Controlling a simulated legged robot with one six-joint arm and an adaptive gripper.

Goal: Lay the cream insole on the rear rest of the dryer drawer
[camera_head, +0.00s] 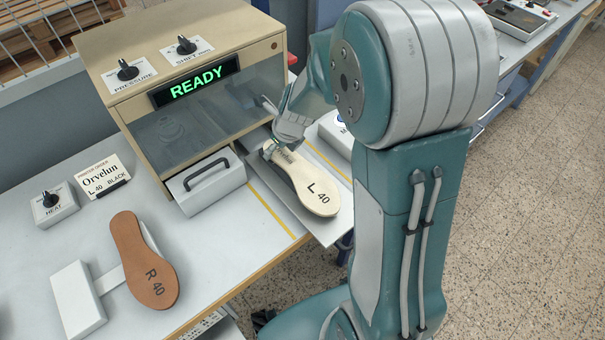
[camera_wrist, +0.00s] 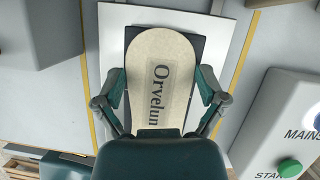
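The cream insole (camera_head: 301,182), marked "L 40", lies flat on a light plate (camera_head: 328,228) at the front of the beige machine. In the wrist view the insole (camera_wrist: 165,50) has dark "Orvelun" lettering on its end, with a dark pad (camera_wrist: 200,45) under it. My gripper (camera_head: 287,140) is at the insole's machine-side end. In the wrist view its fingers (camera_wrist: 160,88) flank the insole, with no clear gap at either edge. A grey box front with a dark handle (camera_head: 206,183) is left of the plate; I cannot tell whether it is the dryer drawer. No rear rest is identifiable.
The beige machine (camera_head: 180,72) shows "READY". A brown "R 40" insole (camera_head: 144,260) rests on a white stand (camera_head: 76,300) at left. A heat knob box (camera_head: 54,205) and order card (camera_head: 102,178) stand behind it. A white switch box (camera_wrist: 275,125) is right of the plate.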

